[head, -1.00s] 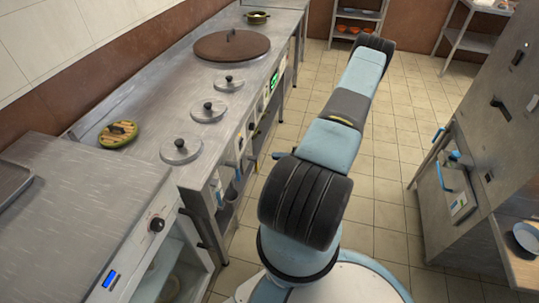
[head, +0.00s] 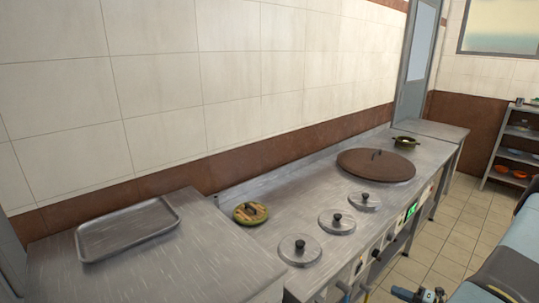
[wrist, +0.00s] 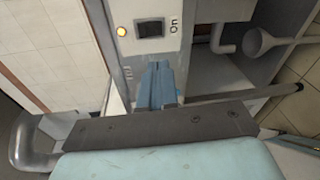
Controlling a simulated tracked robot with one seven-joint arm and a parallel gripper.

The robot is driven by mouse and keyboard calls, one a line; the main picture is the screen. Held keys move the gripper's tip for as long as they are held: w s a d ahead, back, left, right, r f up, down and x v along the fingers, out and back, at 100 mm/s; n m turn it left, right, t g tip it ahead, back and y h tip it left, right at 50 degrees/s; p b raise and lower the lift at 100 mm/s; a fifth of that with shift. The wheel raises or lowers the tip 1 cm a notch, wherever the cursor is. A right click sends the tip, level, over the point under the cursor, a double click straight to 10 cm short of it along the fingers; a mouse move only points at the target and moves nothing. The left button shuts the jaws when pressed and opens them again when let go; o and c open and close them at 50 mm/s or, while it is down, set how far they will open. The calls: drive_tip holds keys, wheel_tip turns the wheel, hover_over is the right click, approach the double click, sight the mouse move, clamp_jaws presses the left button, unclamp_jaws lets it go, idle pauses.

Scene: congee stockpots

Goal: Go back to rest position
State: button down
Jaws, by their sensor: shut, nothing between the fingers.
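My gripper (wrist: 160,82) shows in the wrist view with its blue fingers together and nothing held between them. It points at a grey panel (wrist: 150,12) with a small dark display and a yellow light; I cannot tell how large the gap is.
The steel cooking counter (head: 310,205) runs along the tiled wall, with several lids and a large brown round lid (head: 376,165) on it. A green trivet-like item (head: 250,213) and an empty metal tray (head: 127,228) stand at the left. Tiled floor (head: 455,215) is clear on the right.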

drive_tip(key=a+r+n+g+h, duration=0.1)
drive_tip(key=a+r+n+g, duration=0.35)
drive_tip(key=r+n, duration=0.5)
drive_tip(key=w+a+r+n+g+h, duration=0.1)
drive_tip(key=a+r+n+g, duration=0.35)
drive_tip(key=r, duration=0.75)
drive_tip(key=a+r+n+g, duration=0.3)
drive_tip(key=a+r+n, duration=0.3)
drive_tip(key=r+n, duration=0.4)
drive_tip(key=s+a+r+n+t+h, duration=0.2)
drive_tip(key=s+a+r+n+h, duration=0.2)
drive_tip(key=s+r+n, duration=0.5)
drive_tip(key=s+a+r+n+t+h, duration=0.3)
drive_tip(key=s+a+r+n+h, duration=0.2)
drive_tip(key=s+r+n, duration=0.4)
drive_tip(key=shift+s+a+r+n+t+h, duration=0.25)
drive_tip(key=shift+a+r+n, duration=0.5)
drive_tip(key=shift+r, duration=1.4)
drive_tip(key=c, duration=1.8)
unclamp_jaws()
